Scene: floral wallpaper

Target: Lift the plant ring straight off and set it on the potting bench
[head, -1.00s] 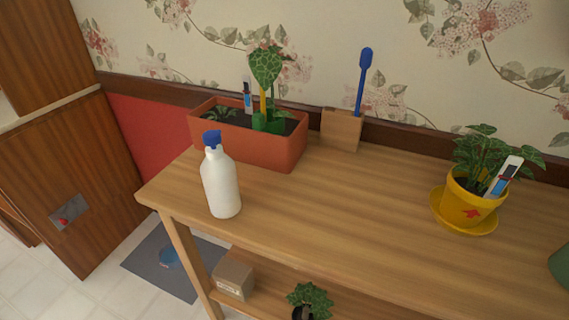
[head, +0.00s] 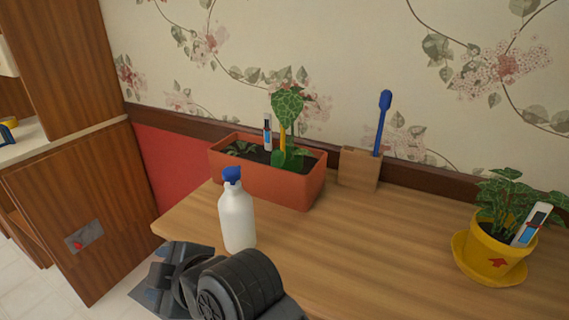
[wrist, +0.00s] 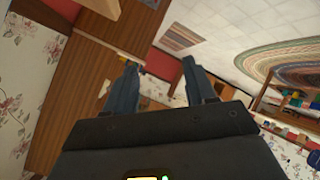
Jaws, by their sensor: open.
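A terracotta planter box (head: 262,180) stands at the back left of the wooden potting bench (head: 350,260), against the wall. In it a patterned-leaf plant (head: 288,108) stands by an upright yellow stake (head: 282,142). A green piece (head: 290,158) sits low around or beside the stake; I cannot tell whether it is the plant ring. My gripper shows in the wrist view (wrist: 160,68), its two fingers apart with nothing between them. It points away from the planter, towards the room. My dark arm parts show at the bottom of the head view, in front of the bench.
A white bottle with a blue top (head: 237,218) stands in front of the planter. A wooden holder (head: 359,170) with a blue-handled tool (head: 382,122) is right of it. A yellow pot (head: 495,252) on a saucer stands at right. The bench middle is clear.

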